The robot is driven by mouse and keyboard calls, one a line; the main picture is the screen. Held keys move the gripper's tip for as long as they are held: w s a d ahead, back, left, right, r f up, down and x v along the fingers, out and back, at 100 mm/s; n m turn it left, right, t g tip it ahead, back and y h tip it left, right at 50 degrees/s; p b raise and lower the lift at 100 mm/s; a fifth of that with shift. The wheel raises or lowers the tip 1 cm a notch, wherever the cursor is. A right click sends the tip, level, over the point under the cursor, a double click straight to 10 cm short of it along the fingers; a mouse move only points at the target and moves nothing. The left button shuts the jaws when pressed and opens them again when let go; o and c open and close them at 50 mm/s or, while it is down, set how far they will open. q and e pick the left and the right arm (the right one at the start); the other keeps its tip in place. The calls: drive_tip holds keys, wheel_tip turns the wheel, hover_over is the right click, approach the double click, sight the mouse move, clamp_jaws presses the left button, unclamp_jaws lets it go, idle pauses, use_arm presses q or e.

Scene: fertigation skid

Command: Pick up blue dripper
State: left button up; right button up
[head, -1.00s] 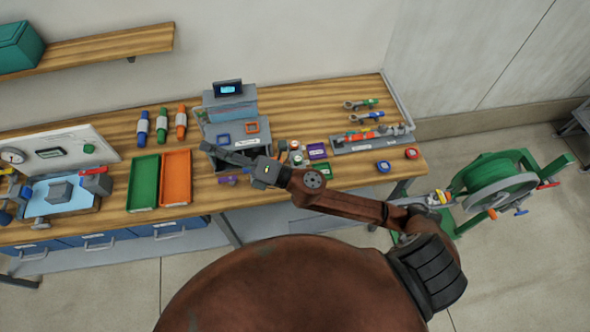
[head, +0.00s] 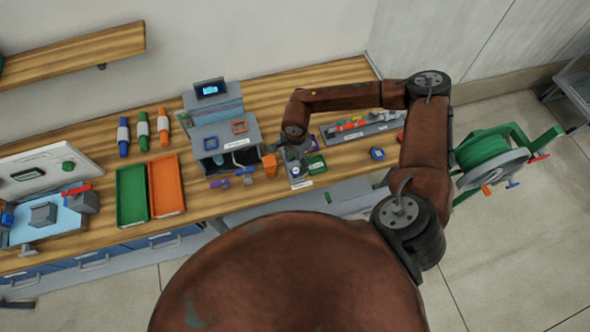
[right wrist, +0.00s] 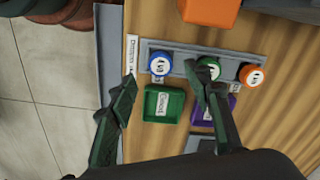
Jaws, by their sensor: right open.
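The blue dripper (right wrist: 160,63), a round blue cap with a white marked face, sits at the left end of a grey rack (right wrist: 188,52) in the right wrist view. A green dripper (right wrist: 206,71) and an orange dripper (right wrist: 251,75) sit beside it in the same rack. My right gripper (right wrist: 160,74) is open and empty, its fingers either side of the blue dripper in the picture. One finger partly covers the green dripper. In the head view my right gripper (head: 298,157) is over the rack and hides part of it. My left gripper is not in view.
A green tray (right wrist: 163,103) and a purple tray (right wrist: 205,112) lie close beside the rack. An orange object (head: 270,166) stands next to it. The grey bench device (head: 216,135) is to the left. A blue ring-shaped item (head: 377,153) lies to the right.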

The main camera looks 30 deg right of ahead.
sight(296, 170)
drive_tip(key=shift+s+f, duration=0.15)
drive_tip(key=shift+f, duration=0.2)
drive_tip(key=f, duration=0.1)
drive_tip(key=f+p, duration=0.1)
drive_tip(key=f, duration=0.1)
drive_tip(key=shift+w+a+f, duration=0.1)
drive_tip(key=shift+w+f, duration=0.15)
drive_tip(key=shift+f, duration=0.05)
drive_tip(key=shift+f+p, duration=0.3)
drive_tip(key=shift+f, duration=0.2)
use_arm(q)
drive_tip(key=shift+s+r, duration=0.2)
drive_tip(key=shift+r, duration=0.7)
use_arm(e)
drive_tip(key=c, duration=0.9)
